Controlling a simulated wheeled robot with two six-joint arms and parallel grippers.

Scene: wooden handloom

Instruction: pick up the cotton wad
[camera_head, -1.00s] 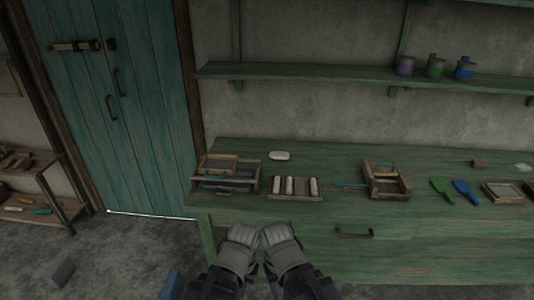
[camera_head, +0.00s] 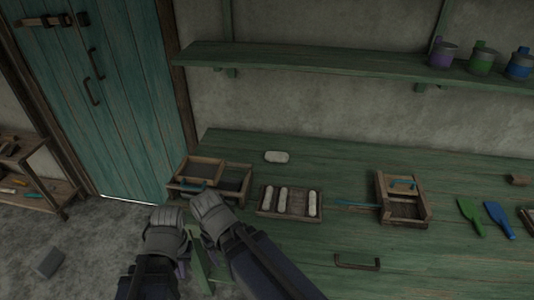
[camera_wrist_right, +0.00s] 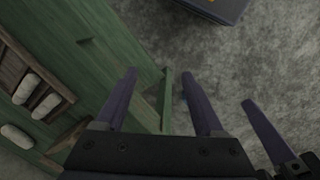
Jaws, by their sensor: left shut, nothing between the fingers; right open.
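The cotton wad (camera_head: 277,157), a small white rounded pad, lies on the green bench top behind a tray of white rolls. Nothing touches it. My left gripper (camera_head: 182,264) is low in front of the bench at the left, mostly hidden behind my grey wrist parts; it is shut and empty. My right gripper (camera_wrist_right: 158,80) is open and empty in the right wrist view, pointing down past the bench's front edge. In the head view its fingers are hidden by my arm. Both grippers are well short of the wad, to its front left.
A divided wooden tray (camera_head: 262,207) holds three white rolls. A wooden frame box (camera_head: 222,162) stands at the bench's left end, close to my wrists. Another wooden box (camera_head: 421,211) and green and blue paddles (camera_head: 499,222) lie to the right. A shelf (camera_head: 330,63) hangs above.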

